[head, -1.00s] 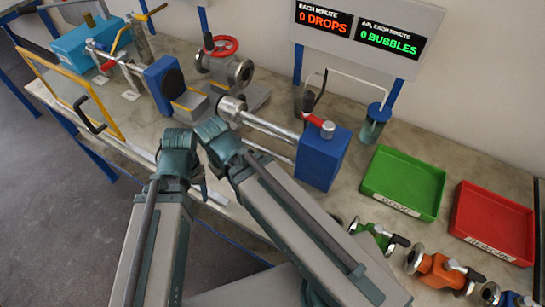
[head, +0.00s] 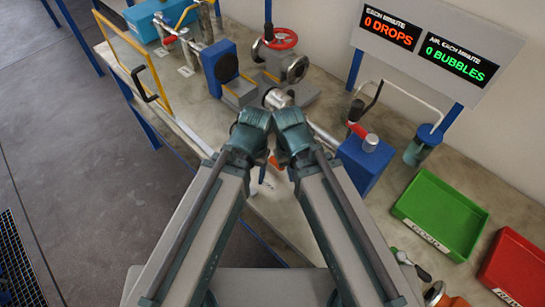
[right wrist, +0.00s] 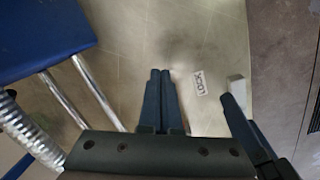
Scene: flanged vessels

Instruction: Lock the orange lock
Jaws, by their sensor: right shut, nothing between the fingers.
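My right gripper (right wrist: 161,75) shows in the right wrist view with its two dark fingers together and nothing between them, above the bench. A dark finger-like part, likely my left gripper (right wrist: 240,118), is at its right; I cannot tell its opening. In the head view my arms hide most of both grippers. A small orange piece (head: 275,162) shows between my arms; I cannot tell whether it is the lock. An orange valve (head: 451,301) is cut off at the bottom right. A white label (right wrist: 200,82) lies on the bench in the right wrist view.
A blue block (head: 366,163) with a red-handled lever stands right of my arms. Behind are a red handwheel valve (head: 281,38) and a yellow-framed panel (head: 128,62). A green tray (head: 440,214) and a red tray (head: 515,268) are at the right.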

